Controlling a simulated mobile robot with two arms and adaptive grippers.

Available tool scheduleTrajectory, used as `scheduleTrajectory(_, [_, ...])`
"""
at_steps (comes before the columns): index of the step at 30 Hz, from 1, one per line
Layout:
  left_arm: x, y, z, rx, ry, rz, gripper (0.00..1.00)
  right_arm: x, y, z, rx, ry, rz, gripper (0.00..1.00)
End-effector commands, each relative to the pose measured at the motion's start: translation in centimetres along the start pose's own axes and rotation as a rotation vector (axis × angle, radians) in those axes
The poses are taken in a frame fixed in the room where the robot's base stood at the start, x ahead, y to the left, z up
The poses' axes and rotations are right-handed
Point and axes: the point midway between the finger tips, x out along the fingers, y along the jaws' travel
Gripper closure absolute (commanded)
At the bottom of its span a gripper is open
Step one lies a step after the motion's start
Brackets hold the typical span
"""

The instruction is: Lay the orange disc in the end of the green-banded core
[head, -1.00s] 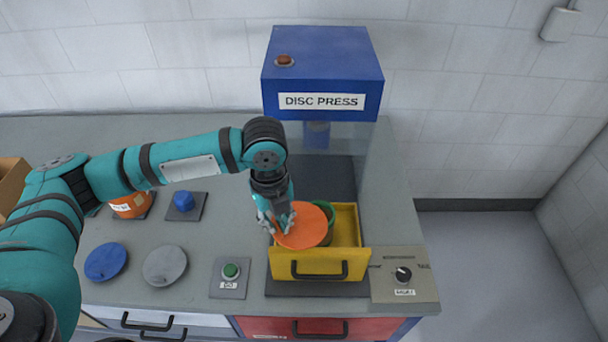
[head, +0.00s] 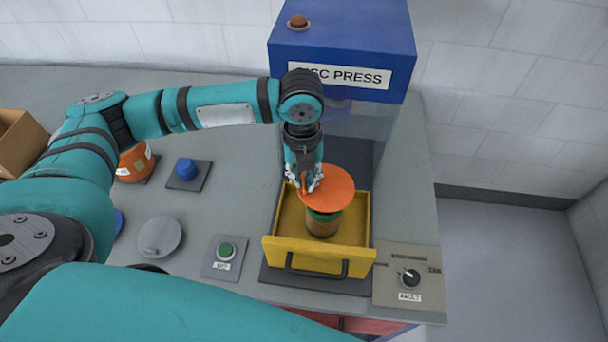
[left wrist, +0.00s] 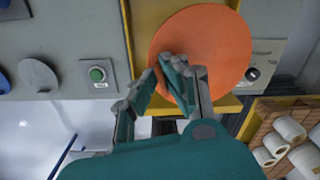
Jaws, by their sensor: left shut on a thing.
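The orange disc (head: 328,187) is held flat by its left edge in my left gripper (head: 307,183), which is shut on it. The disc lies over the green-banded core (head: 322,222), which stands upright in the yellow drawer (head: 362,235) of the press. The disc hides the core's top, so I cannot tell whether it touches or sits in the end. In the left wrist view the disc (left wrist: 215,45) fills the space beyond the fingers (left wrist: 180,90) and the core is hidden. My right gripper is not in view.
The blue disc press (head: 345,45) stands behind the drawer. A green button (head: 225,250) is to the left and a knob panel (head: 408,278) to the right. A grey disc (head: 160,237), a blue knob (head: 187,170) and an orange roll (head: 135,163) are further left.

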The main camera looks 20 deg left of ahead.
Motion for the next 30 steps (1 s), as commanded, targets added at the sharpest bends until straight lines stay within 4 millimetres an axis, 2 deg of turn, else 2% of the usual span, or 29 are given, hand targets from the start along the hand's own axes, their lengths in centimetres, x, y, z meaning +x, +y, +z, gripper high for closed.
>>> scheduleTrajectory(1, [1.0,0.0,0.0,0.000,-0.001,0.000,1.00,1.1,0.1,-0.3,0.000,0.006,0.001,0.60])
scheduleTrajectory(7, [2.8,0.1,0.0,0.000,-0.001,0.000,1.00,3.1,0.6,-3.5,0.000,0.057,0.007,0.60])
scheduleTrajectory(10, [3.6,0.1,0.0,0.000,-0.001,0.000,1.00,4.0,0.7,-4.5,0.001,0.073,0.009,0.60])
scheduleTrajectory(14, [4.4,0.1,0.0,-0.001,0.001,0.000,1.00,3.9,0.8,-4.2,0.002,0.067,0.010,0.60])
scheduleTrajectory(23, [5.3,0.1,0.0,-0.001,0.000,-0.001,1.00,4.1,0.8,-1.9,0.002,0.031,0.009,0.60])
scheduleTrajectory(30, [5.3,0.1,0.0,-0.001,0.000,-0.001,1.00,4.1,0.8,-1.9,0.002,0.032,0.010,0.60])
